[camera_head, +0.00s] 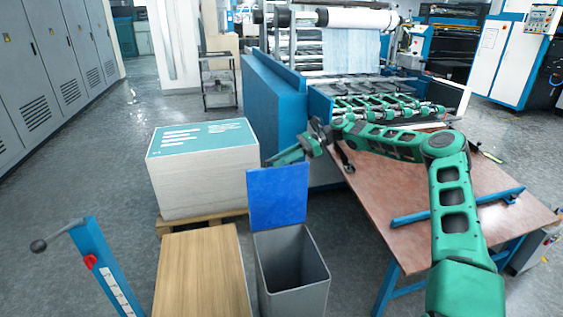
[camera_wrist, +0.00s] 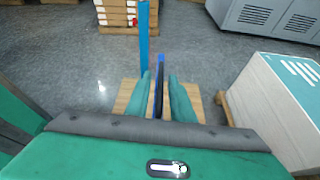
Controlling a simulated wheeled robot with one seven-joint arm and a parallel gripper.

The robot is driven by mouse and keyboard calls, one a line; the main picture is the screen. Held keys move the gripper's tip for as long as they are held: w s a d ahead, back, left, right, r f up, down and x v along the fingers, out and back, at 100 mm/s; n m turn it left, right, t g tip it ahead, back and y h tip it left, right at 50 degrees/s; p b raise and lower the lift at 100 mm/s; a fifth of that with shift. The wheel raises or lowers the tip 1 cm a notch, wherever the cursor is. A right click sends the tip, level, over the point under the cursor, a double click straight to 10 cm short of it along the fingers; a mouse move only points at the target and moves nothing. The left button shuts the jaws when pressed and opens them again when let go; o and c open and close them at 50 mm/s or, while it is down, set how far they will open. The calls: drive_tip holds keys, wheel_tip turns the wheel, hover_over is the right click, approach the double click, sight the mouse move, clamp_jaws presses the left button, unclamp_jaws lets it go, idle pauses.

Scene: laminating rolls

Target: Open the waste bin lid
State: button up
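The waste bin (camera_head: 292,275) is a grey, open-topped box on the floor, and I can see down into it. Its blue lid (camera_head: 278,197) stands upright at the bin's back edge. My gripper (camera_head: 270,161) is at the lid's top edge, pointing left in the head view. In the wrist view my gripper (camera_wrist: 160,98) has its two green fingers apart. The thin blue edge of the lid (camera_wrist: 159,75) shows between them, with a gap on each side. Contact with the lid cannot be made out.
A wooden-topped block (camera_head: 202,275) stands left of the bin. A white stack with a teal label (camera_head: 203,165) sits on a pallet (camera_head: 180,224) behind it. A brown table (camera_head: 450,200) is at right, under my arm. A blue post (camera_head: 105,262) stands front left.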

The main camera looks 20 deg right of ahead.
drive_tip(key=shift+a+r, duration=0.1)
drive_tip(key=shift+a, duration=0.15)
drive_tip(key=v, duration=1.1)
